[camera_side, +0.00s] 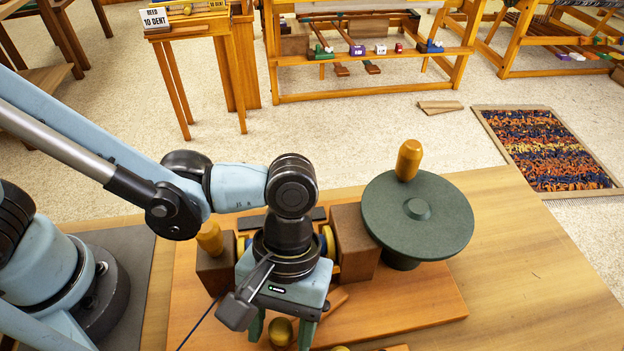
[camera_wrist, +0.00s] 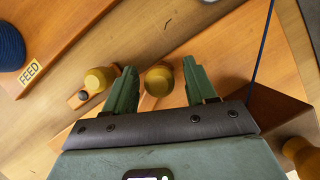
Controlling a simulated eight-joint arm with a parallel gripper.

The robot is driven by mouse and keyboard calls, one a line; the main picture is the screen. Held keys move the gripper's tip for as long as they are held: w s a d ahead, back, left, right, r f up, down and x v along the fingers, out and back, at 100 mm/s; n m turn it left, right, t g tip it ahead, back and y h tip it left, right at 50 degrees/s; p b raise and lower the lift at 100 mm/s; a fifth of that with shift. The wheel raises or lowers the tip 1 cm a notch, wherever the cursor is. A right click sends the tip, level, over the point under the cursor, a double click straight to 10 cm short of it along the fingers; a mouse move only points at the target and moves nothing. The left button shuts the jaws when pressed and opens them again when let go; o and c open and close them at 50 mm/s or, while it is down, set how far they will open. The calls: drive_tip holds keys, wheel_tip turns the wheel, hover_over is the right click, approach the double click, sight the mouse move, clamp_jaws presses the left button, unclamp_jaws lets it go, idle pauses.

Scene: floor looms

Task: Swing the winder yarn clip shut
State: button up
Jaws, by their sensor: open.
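The winder stands on a wooden base board (camera_side: 430,305), with a dark green disc (camera_side: 445,215) and wooden blocks (camera_side: 355,240). My gripper (camera_side: 280,335) is over the board's near part, pointing down, fingers apart. In the wrist view my gripper (camera_wrist: 159,68) has its green fingers on either side of a rounded brass-yellow knob (camera_wrist: 158,80), which shows in the side view too (camera_side: 281,332); I cannot tell whether they touch it. Left of the fingers is a small wooden arm (camera_wrist: 77,101) with a dark pivot and another yellow knob (camera_wrist: 98,79). I cannot tell which part is the yarn clip.
A yellow crank handle (camera_side: 409,160) rises from the disc. In the wrist view, a blue yarn ball (camera_wrist: 10,48) sits by a FEED label (camera_wrist: 31,73), and a blue strand (camera_wrist: 264,45) runs down right of the fingers. The table's right side (camera_side: 560,290) is clear.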

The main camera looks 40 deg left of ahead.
clamp_jaws()
drive_tip(key=shift+d, duration=0.1)
drive_tip(key=shift+s+d+n+t+h, duration=0.15)
drive_tip(key=shift+d+n+h, duration=0.2)
drive_tip(key=shift+n, duration=0.4)
drive_tip(key=shift+w+d+n+t+h, duration=0.1)
drive_tip(key=shift+d+n+t+h, duration=0.1)
drive_tip(key=shift+d+n, duration=0.4)
drive_tip(key=shift+s+d+n+t+h, duration=0.15)
drive_tip(key=shift+d+n+h, duration=0.15)
drive_tip(key=shift+n, duration=0.55)
drive_tip(key=shift+w, duration=0.15)
unclamp_jaws()
